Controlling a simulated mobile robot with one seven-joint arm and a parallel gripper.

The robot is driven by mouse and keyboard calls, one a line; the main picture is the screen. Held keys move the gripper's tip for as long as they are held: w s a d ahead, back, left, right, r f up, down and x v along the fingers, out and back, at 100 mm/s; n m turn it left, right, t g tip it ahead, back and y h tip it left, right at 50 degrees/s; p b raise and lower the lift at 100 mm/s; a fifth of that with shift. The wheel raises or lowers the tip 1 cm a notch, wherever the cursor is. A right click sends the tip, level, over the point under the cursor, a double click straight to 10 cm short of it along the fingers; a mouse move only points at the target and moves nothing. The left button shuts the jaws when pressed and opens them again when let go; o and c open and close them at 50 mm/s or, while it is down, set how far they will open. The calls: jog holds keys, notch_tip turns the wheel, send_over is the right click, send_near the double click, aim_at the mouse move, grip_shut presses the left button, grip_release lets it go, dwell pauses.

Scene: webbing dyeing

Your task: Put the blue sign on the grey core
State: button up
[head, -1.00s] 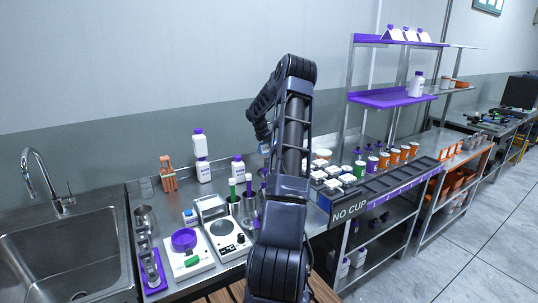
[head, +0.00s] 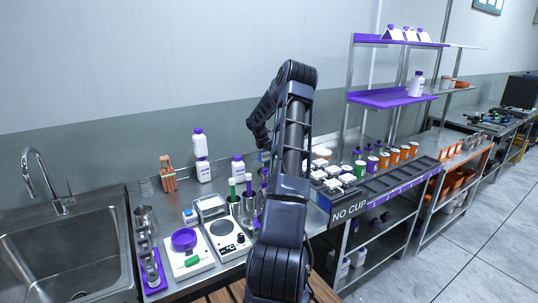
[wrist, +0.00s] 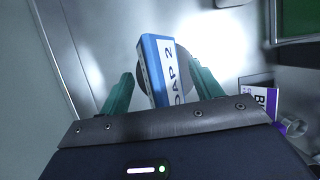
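The blue sign (wrist: 158,70) is a small blue and white block with lettering ending in "OAP 2". In the wrist view it lies between the two teal fingers of my gripper (wrist: 158,85). In the head view my arm reaches over the steel counter and largely hides the gripper.
The steel counter (head: 178,284) carries a white scale (head: 228,240), a purple bowl (head: 184,239) and white bottles (head: 238,167) near the gripper. A sink (head: 70,250) is at left. A rack marked "NO CUP" (head: 350,210) and purple shelves (head: 390,97) stand at right.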

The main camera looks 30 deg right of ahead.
jog(key=shift+r, duration=0.1)
jog(key=v, duration=1.2)
jog(key=shift+a+r, duration=0.1)
jog(key=shift+a, duration=0.1)
jog(key=s+a+r+m+t, duration=0.1)
jog(key=s+a+r+m, duration=0.3)
jog(key=s+a+r, duration=0.6)
jog(key=s+a+r+m+t, duration=0.1)
jog(key=s+a+r+m, duration=0.35)
jog(key=s+a, duration=0.65)
jog(key=s+a+m+t+y, duration=0.1)
jog(key=s+a+m, duration=0.3)
jog(key=s, duration=0.9)
jog(key=s+a+f+m+t+y, duration=0.1)
jog(key=s+a+m+y, duration=0.2)
jog(key=s+a, duration=0.7)
jog(key=s+m, duration=0.2)
jog(key=s, duration=0.1)
jog(key=shift+s+a+f+t, duration=0.3)
jog(key=shift+a, duration=0.05)
jog(key=shift+m, duration=0.25)
